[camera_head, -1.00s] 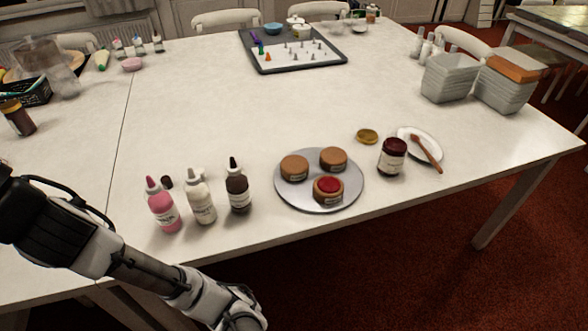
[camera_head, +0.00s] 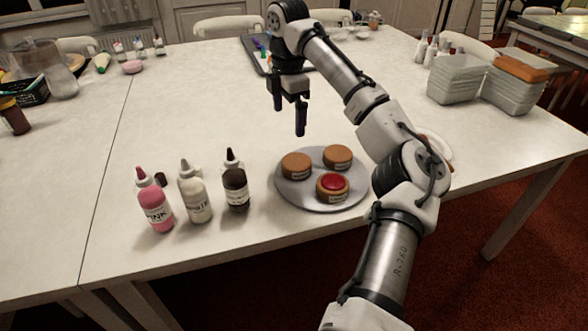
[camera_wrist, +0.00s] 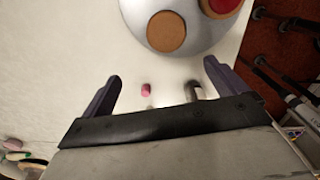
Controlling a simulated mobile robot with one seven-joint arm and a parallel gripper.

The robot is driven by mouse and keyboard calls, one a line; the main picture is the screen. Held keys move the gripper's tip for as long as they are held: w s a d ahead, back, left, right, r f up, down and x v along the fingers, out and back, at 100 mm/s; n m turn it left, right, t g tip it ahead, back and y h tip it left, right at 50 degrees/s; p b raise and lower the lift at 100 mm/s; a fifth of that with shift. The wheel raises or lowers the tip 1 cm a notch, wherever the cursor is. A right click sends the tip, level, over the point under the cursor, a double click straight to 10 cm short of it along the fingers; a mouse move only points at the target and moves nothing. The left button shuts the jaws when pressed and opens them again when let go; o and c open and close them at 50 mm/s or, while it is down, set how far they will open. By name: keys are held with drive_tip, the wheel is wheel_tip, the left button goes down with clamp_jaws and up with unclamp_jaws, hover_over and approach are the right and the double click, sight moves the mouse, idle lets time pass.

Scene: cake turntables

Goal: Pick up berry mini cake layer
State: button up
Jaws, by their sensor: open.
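A round grey plate (camera_head: 340,202) near the table's front edge holds three small round brown cake layers. The one at the front (camera_head: 333,187) has a red top; its red top also shows at the upper edge of the wrist view (camera_wrist: 222,5). A plain brown one sits at the left (camera_head: 297,166) and another at the back right (camera_head: 338,157). Their labels are too small to read. My gripper (camera_head: 289,118) is open and empty above the table, behind the plate in the head view, fingers pointing down. In the wrist view its fingers (camera_wrist: 163,80) are spread, with nothing between them.
Pink (camera_head: 155,203), white (camera_head: 195,193) and dark (camera_head: 236,184) squeeze bottles stand left of the plate. My arm hides the area right of the plate, including most of a white saucer (camera_head: 441,146). Grey containers (camera_head: 455,80) stand at the back right. The table's left middle is clear.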

hover_over(295, 161)
drive_tip(key=f, duration=0.8)
drive_tip(key=shift+w+a+f, duration=0.2)
drive_tip(key=shift+a, duration=0.2)
drive_tip(key=shift+s+d+f, duration=0.1)
drive_tip(key=shift+d+f, duration=0.1)
drive_tip(key=shift+f, duration=1.15)
drive_tip(key=shift+s+d+f, duration=0.1)
drive_tip(key=shift+d+f, duration=0.1)
drive_tip(key=shift+f, duration=1.15)
drive_tip(key=shift+c, duration=0.5)
drive_tip(key=c, duration=1)
